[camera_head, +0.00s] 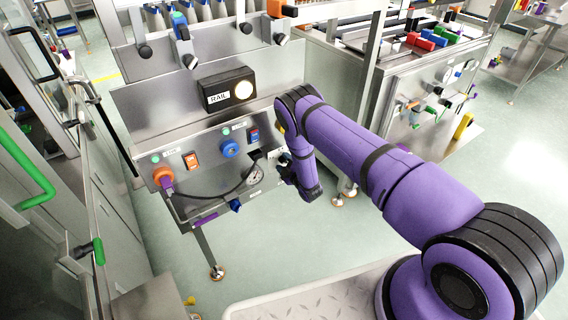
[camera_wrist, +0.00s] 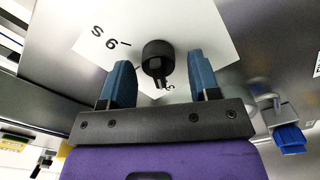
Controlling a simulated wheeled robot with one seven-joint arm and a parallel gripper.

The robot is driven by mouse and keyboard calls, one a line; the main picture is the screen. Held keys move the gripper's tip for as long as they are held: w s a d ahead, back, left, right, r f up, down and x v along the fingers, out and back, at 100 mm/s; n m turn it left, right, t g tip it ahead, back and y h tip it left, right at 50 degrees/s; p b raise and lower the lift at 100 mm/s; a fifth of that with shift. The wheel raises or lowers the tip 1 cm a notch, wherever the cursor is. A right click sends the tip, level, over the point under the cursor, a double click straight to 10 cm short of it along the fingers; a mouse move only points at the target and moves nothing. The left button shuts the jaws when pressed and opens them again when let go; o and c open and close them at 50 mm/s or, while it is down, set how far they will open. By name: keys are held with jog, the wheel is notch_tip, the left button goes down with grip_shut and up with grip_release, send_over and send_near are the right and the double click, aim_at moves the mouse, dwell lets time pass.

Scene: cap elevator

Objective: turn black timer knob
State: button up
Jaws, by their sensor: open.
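The black timer knob (camera_wrist: 158,58) shows in the wrist view, sticking out of a steel panel on a white label with dark markings. My gripper (camera_wrist: 160,75) is open, with its two blue fingers on either side of the knob in the picture and a gap to each side. I cannot tell how far the fingertips are from the panel. In the head view my purple arm reaches to the right end of the control panel (camera_head: 205,160). My gripper and the black timer knob are largely hidden there behind the wrist.
A black box marked RAIL (camera_head: 227,90) sits above. In the wrist view a blue part (camera_wrist: 289,138) is at right.

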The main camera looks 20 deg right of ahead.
jog(key=c, duration=0.9)
jog(key=shift+m, duration=0.4)
jog(key=m, duration=0.4)
jog(key=shift+d+r, duration=0.1)
jog(key=shift+d, duration=0.05)
jog(key=m, duration=0.5)
jog(key=shift+d, duration=0.15)
jog(key=m, duration=0.4)
jog(key=shift+w+d, duration=0.1)
jog(key=m, duration=0.3)
jog(key=shift+d+m, duration=0.1)
jog(key=shift+m, duration=0.3)
jog(key=m, duration=0.6)
jog(key=shift+d, duration=0.1)
jog(key=shift+m, duration=0.3)
